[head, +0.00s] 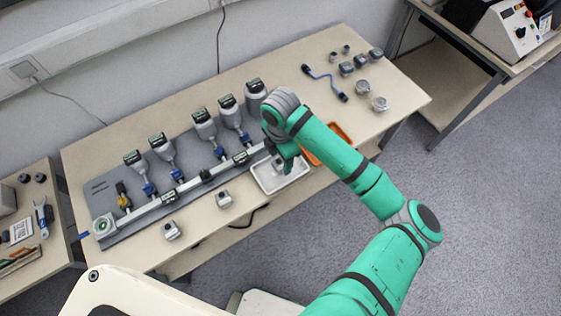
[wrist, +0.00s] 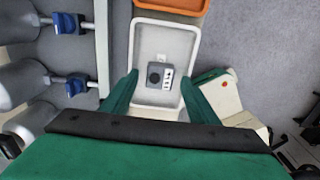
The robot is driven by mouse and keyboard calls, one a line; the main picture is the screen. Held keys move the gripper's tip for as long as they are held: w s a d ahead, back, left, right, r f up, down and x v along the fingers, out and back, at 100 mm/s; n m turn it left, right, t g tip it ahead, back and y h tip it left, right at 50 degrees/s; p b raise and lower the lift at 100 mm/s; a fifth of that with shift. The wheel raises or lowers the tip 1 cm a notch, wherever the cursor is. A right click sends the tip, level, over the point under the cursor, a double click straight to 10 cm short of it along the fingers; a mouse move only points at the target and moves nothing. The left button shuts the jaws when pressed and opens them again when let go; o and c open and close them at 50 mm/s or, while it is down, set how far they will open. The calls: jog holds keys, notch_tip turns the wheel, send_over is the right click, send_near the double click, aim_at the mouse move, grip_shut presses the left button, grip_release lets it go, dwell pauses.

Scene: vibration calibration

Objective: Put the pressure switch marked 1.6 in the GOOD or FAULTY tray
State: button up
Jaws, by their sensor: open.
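A grey pressure switch (wrist: 160,76) with a round dark port and a row of small marks lies inside the white tray (wrist: 165,24); its marking is too small to read. My gripper (wrist: 160,84) is open, its two green fingers spread on either side of the switch in the wrist view. In the head view my gripper (head: 287,158) is over the white tray (head: 263,185) and partly hides what lies in it. The orange tray (head: 346,131) is just behind the white one, partly hidden by my arm. No GOOD or FAULTY label is readable.
Two similar small devices (head: 171,230) (head: 223,198) stand at the table's front edge. A grey board (head: 100,189) with a pipe and several gauges fills the left and middle.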

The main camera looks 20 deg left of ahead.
notch_tip(320, 180, up, 8)
jog(key=a+r+m+t+y, duration=0.2)
jog(key=a+r+m+y, duration=0.15)
jog(key=a, duration=0.45)
jog(key=a+r+m+t+y, duration=0.1)
jog(key=a+r+m+y, duration=0.15)
jog(key=a+y, duration=0.35)
jog(key=a+r+m+t+y, duration=0.2)
jog(key=a+m+y, duration=0.15)
jog(key=a, duration=0.55)
jog(key=m+t+h, duration=1)
jog(key=m+h, duration=0.1)
jog(key=m, duration=0.9)
send_near(282, 163)
jog(key=s+d+r, duration=0.3)
jog(key=s+d, duration=0.1)
jog(key=s, duration=0.4)
jog(key=s+d+r+n+h, duration=0.1)
jog(key=s+d+r+h, duration=0.1)
jog(key=s+d, duration=0.6)
jog(key=s, duration=0.2)
jog(key=shift+s+d+r, duration=0.25)
jog(key=shift+s+d, duration=0.15)
